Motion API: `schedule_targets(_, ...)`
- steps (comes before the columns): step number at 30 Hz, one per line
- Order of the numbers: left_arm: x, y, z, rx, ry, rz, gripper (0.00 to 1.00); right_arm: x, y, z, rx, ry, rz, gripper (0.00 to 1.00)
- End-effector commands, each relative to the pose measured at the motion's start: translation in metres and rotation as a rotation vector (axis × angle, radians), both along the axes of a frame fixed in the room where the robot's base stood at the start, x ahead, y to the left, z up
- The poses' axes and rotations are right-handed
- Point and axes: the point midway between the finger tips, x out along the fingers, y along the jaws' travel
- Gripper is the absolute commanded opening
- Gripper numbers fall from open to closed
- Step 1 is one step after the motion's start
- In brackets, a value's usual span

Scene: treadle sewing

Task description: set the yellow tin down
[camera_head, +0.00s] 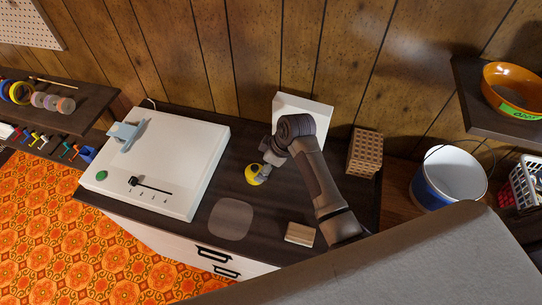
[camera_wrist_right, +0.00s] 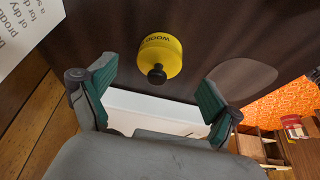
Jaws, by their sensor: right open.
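The yellow tin (camera_head: 252,175) is on the dark worktop (camera_head: 262,225), right of the white machine. In the right wrist view the tin (camera_wrist_right: 160,52) shows dark lettering and a black knob, against the dark surface. My right gripper (camera_head: 264,170) is beside the tin and partly covers it in the head view. In the wrist view its green-lined fingers (camera_wrist_right: 157,84) are wide apart and empty, with the tin beyond them and clear of both pads. My left gripper is not in view.
A white machine (camera_head: 195,150) with a slider fills the worktop's left. A pale grey patch (camera_head: 230,218) lies in front of the tin. A small wooden block (camera_head: 299,234), a brown lattice box (camera_head: 365,152) and a white panel (camera_head: 318,112) stand around my right arm.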

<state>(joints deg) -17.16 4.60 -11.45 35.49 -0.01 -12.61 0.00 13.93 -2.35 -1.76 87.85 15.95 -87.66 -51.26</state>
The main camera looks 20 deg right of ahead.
Motion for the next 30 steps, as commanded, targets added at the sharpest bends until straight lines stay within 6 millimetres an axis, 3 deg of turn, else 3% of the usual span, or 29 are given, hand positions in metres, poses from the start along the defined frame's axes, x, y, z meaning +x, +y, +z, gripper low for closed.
schedule_targets(3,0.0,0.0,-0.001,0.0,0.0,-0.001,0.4,-0.005,-0.009,0.024,-0.001,-0.003,0.0,0.9)
schedule_targets(10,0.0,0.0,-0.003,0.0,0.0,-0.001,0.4,-0.013,-0.019,0.055,-0.001,-0.001,0.001,0.9)
schedule_targets(30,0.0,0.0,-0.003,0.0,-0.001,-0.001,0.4,-0.015,-0.021,0.061,-0.001,0.001,0.001,0.9)
